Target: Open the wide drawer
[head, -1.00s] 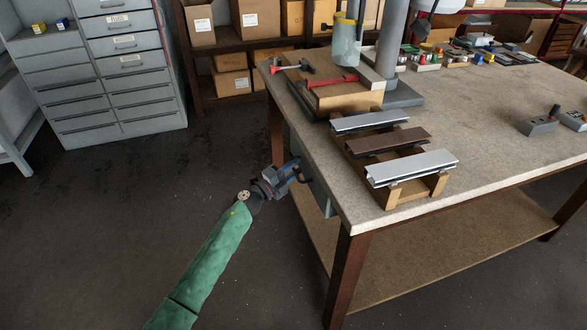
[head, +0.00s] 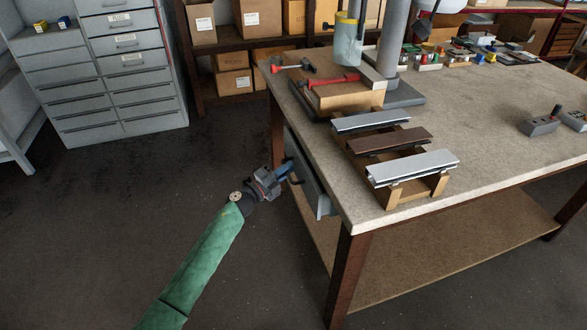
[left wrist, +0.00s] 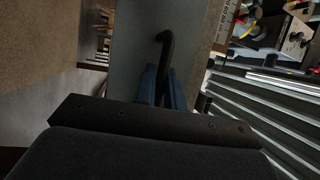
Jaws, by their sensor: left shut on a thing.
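The wide drawer (head: 309,178) is a grey drawer under the left edge of the workbench, and its front stands a little out from the bench. My left gripper (head: 287,170) is at the drawer front, shut on its dark handle. In the left wrist view the blue fingers (left wrist: 162,88) close around the dark curved handle (left wrist: 166,48), with the grey drawer front (left wrist: 135,40) behind it. The inside of the drawer is mostly hidden in the head view. My right gripper is not in view.
The workbench (head: 480,120) carries a wooden rack with several shutter profiles (head: 412,166) near the drawer's edge. Red-handled tools (head: 338,81) lie behind it. A grey drawer cabinet (head: 115,90) stands at the back left. The floor (head: 140,210) left of the bench is clear.

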